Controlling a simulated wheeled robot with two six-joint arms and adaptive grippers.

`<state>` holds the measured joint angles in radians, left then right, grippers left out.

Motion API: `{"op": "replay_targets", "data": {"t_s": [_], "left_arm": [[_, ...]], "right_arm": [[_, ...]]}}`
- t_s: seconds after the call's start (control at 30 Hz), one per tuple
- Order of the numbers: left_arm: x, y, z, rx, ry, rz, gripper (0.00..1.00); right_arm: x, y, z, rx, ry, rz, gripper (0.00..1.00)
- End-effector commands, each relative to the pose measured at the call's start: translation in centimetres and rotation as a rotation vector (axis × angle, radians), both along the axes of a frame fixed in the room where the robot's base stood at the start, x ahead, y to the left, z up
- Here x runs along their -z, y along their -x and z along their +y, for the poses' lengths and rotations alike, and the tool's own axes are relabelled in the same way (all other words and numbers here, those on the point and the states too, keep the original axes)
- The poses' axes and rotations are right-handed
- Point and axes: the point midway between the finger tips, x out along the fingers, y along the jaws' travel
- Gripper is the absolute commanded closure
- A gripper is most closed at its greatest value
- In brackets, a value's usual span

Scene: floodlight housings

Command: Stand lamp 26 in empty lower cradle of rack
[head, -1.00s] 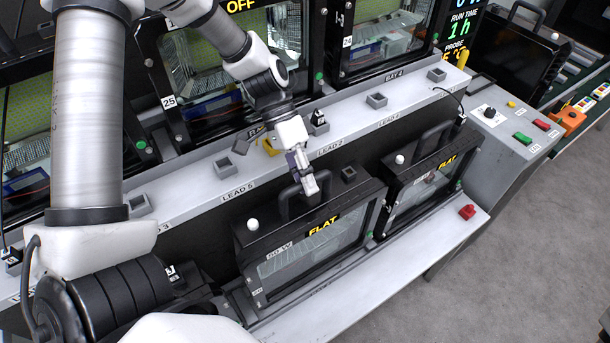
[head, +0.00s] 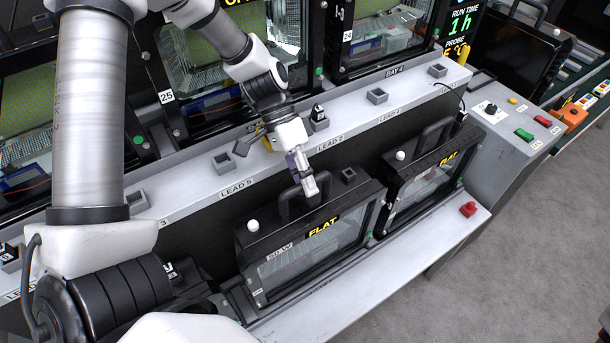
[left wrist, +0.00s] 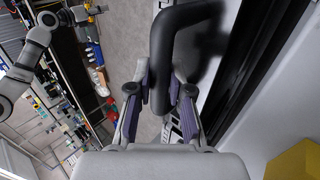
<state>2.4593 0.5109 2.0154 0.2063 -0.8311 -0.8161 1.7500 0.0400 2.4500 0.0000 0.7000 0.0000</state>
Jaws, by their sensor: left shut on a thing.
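Lamp 26 (head: 310,250) is a black floodlight housing with a glass front and a yellow FLAT sign, upright at the lower level of the rack (head: 410,235). My left gripper (head: 308,187) is shut on its black top handle, which also shows between the fingers in the left wrist view (left wrist: 165,60). The lamp's underside is hidden, so I cannot tell whether it rests fully in the cradle. A second FLAT lamp (head: 425,185) stands to its right. My right gripper is out of view.
Above runs a grey ledge (head: 290,160) with small square sockets and LEAD labels. Lit bays, one marked 25 (head: 166,97), stand behind it. A red connector (head: 467,209) lies on the lower shelf at right. A grey control box (head: 515,130) stands beyond the rack's right end.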

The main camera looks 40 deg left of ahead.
Motion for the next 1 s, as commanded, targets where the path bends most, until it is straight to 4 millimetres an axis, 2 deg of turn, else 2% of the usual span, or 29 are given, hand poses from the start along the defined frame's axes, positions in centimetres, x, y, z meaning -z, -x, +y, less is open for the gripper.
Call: {"op": "replay_targets", "data": {"t_s": [0.37, 1.0], "left_arm": [[-0.2, 0.0, 0.0, -0.001, 0.002, 0.0, 1.0], [1.2, 0.0, -0.1, -0.001, 0.002, 0.0, 1.0]], "right_arm": [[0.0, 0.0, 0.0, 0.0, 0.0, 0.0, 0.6], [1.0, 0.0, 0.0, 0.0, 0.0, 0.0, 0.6]]}}
